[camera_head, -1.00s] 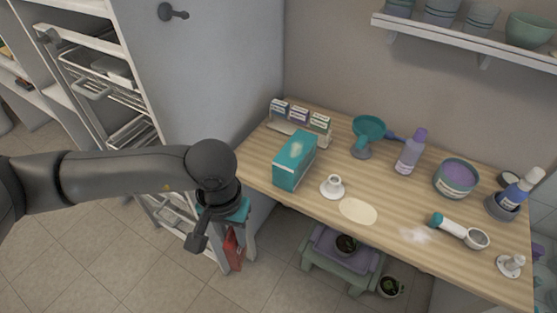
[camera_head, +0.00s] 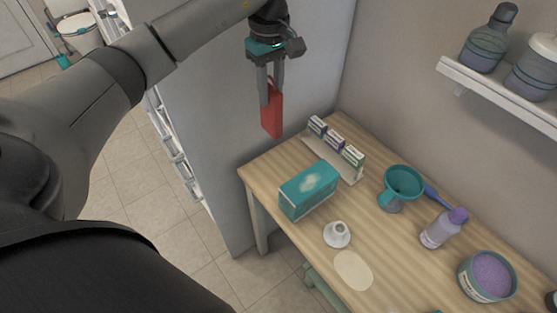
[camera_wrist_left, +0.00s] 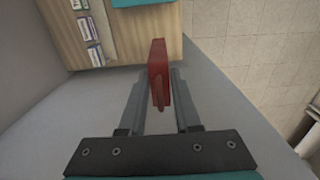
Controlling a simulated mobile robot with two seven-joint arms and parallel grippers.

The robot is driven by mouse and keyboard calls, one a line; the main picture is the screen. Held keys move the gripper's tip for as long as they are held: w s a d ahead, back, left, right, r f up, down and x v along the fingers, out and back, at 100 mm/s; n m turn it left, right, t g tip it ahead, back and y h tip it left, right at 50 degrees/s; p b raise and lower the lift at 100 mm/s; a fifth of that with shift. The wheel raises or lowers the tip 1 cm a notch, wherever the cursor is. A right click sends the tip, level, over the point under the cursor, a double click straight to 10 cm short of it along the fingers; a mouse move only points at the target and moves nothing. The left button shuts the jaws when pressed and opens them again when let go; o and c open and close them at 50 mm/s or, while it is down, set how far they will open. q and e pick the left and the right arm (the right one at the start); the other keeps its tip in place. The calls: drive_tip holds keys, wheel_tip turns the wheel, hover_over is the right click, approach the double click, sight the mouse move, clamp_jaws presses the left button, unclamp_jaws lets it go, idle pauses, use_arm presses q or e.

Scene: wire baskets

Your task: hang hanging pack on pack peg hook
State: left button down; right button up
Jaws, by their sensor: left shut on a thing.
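The hanging pack is a flat red pack (camera_head: 272,114). It hangs upright below my left gripper (camera_head: 269,92), in front of the grey cabinet side panel. My left gripper is shut on its upper end. In the left wrist view the red pack (camera_wrist_left: 158,62) stands edge-on between the two fingers (camera_wrist_left: 157,90). The pack peg hook is not visible in either current view; my left arm covers the upper part of the panel in the head view. My right gripper is not in view.
The grey cabinet panel (camera_head: 225,150) stands left of the wooden table (camera_head: 285,160). A shelf (camera_head: 500,95) is at upper right.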

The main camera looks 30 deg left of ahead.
sight(271, 118)
use_arm(q)
wheel_tip(271, 118, down, 19)
drive_tip(key=b, duration=0.1)
drive_tip(key=shift+s+f, duration=0.15)
drive_tip(key=shift+f, duration=0.05)
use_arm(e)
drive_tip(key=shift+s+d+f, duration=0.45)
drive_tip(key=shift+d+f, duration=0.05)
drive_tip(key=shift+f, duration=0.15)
use_arm(q)
drive_tip(key=shift+f, duration=0.1)
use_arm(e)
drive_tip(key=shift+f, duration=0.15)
use_arm(q)
drive_tip(key=c, duration=0.6)
unclamp_jaws()
drive_tip(key=shift+b, duration=0.3)
wheel_tip(271, 118, up, 12)
drive_tip(key=shift+r+p, duration=0.1)
drive_tip(key=shift+p, duration=0.6)
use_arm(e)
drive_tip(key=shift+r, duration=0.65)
